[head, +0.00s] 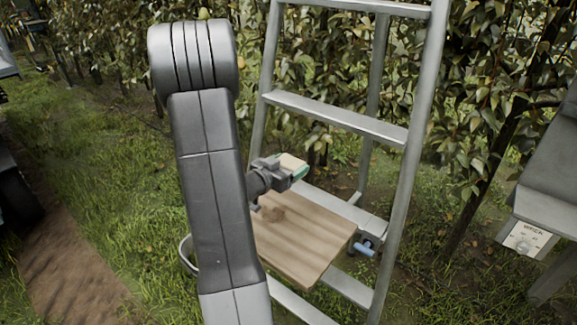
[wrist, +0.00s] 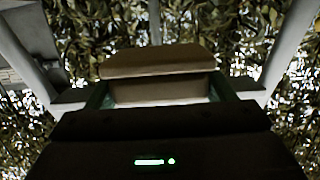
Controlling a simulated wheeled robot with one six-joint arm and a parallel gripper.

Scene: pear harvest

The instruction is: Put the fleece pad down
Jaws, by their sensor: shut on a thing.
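The fleece pad is a cream block (head: 291,161) in the head view. In the wrist view it shows as a tan block (wrist: 157,62) between the green fingers. My gripper (head: 294,170) is shut on it and holds it above the far side of a wooden board (head: 305,240). The fingers also show in the wrist view (wrist: 160,92), one on each side of the pad. The pad's underside is hidden in the head view, and I cannot tell the exact gap to the board.
A grey metal ladder (head: 335,122) stands around and behind the board. A blue-handled thing (head: 365,250) lies by the board's right edge. A pail rim (head: 186,255) shows behind my arm at left. A grey stand with a label (head: 524,238) is at right. Leafy trees fill the back.

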